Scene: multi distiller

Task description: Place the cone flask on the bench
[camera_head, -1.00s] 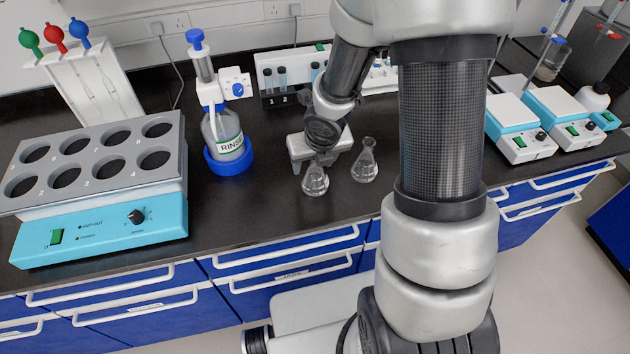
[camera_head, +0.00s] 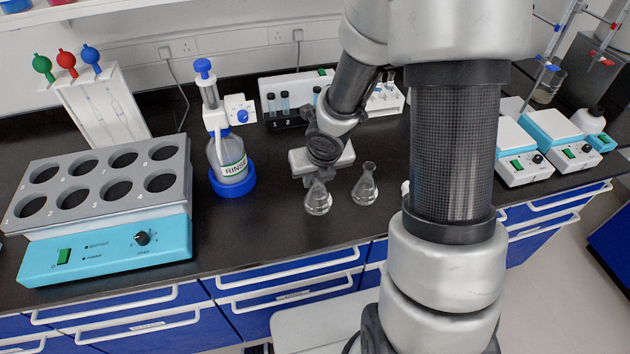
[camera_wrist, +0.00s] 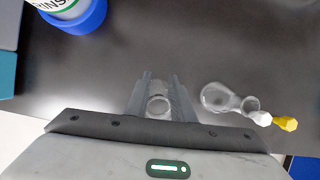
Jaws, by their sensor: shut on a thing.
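A clear cone flask (camera_head: 317,201) with liquid in it is in my gripper (camera_head: 320,178), over the front part of the dark bench (camera_head: 270,222). The gripper is shut on it. In the wrist view the flask (camera_wrist: 158,104) shows between the two fingers of my gripper (camera_wrist: 160,88). The flask looks upright; I cannot tell whether its base touches the bench. A second cone flask (camera_head: 364,188) stands to the right, apart from the gripper.
A rinse bottle (camera_head: 230,160) in a blue base stands to the left. A heating block with round wells (camera_head: 105,205) is at far left. A rack with tubes (camera_head: 285,105) stands behind. White and cyan hotplates (camera_head: 553,130) are at right. Bench between the rinse bottle and flasks is clear.

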